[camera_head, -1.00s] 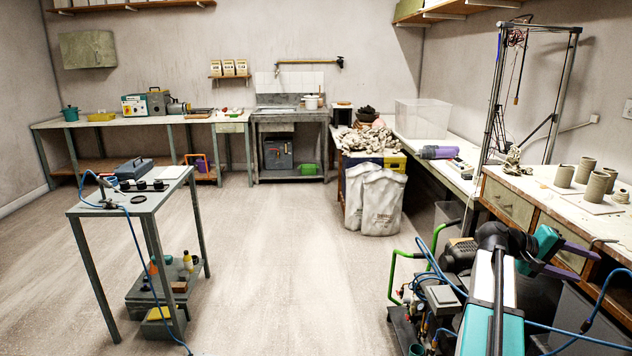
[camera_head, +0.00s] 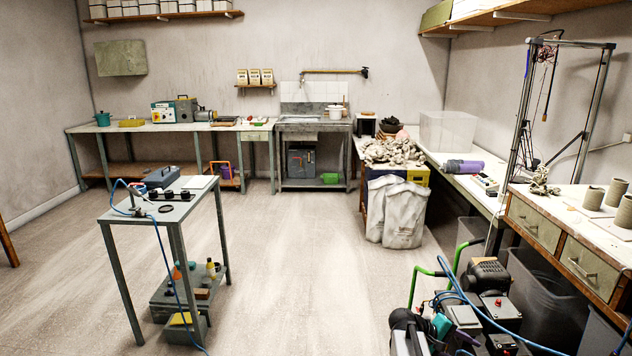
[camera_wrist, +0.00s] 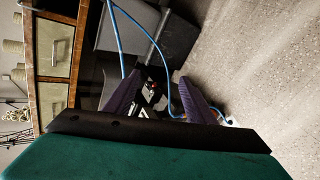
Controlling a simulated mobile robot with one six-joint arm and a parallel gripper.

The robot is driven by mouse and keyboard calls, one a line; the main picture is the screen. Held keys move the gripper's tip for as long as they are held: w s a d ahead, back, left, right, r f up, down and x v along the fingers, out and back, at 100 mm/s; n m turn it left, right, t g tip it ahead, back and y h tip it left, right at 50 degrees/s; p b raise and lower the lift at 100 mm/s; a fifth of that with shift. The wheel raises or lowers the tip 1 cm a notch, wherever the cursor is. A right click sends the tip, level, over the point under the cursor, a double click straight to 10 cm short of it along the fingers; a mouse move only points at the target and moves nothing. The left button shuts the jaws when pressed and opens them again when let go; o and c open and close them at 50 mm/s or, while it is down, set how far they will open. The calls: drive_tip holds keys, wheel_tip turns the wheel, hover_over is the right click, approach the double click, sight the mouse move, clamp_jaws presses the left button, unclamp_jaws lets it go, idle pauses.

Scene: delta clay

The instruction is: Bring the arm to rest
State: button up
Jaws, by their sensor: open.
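My gripper (camera_wrist: 158,92) shows in the wrist view with its two purple fingers apart. Nothing is held between them. Behind the gap are dark machine parts with a small red spot, blurred and partly hidden. A teal and black part of my gripper fills the bottom of that view.
A blue hose (camera_wrist: 117,28) curves near the fingers. Equipment with a green handle (camera_head: 428,273) stands at bottom right beside the drawer bench (camera_head: 533,222). A grey cart (camera_head: 176,208) stands at left. The floor (camera_head: 290,270) between is open.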

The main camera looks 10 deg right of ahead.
drive_tip(key=s+a+f+n+y+p, duration=0.1)
drive_tip(key=s+a+f+y, duration=0.1)
drive_tip(key=s+a+f, duration=0.5)
drive_tip(key=s+a+f+n+g+y+p, duration=0.1)
drive_tip(key=s+a+f+y, duration=0.1)
drive_tip(key=a+f, duration=0.8)
drive_tip(key=s+a+f+n+y+p, duration=0.15)
drive_tip(key=s+a+f, duration=0.4)
drive_tip(key=a, duration=0.55)
drive_tip(key=s+a+f+m+g+y, duration=0.1)
drive_tip(key=s+a+f+m+y, duration=0.1)
drive_tip(key=s+a, duration=0.3)
drive_tip(key=s+a+f+m+y, duration=0.2)
drive_tip(key=s+a, duration=0.4)
drive_tip(key=a, duration=0.3)
drive_tip(key=shift+a+f+g+y, duration=0.2)
drive_tip(key=shift+a+g+y, duration=0.2)
drive_tip(key=shift+y, duration=0.45)
drive_tip(key=shift+s, duration=0.1)
drive_tip(key=c, duration=0.5)
drive_tip(key=shift+d, duration=0.1)
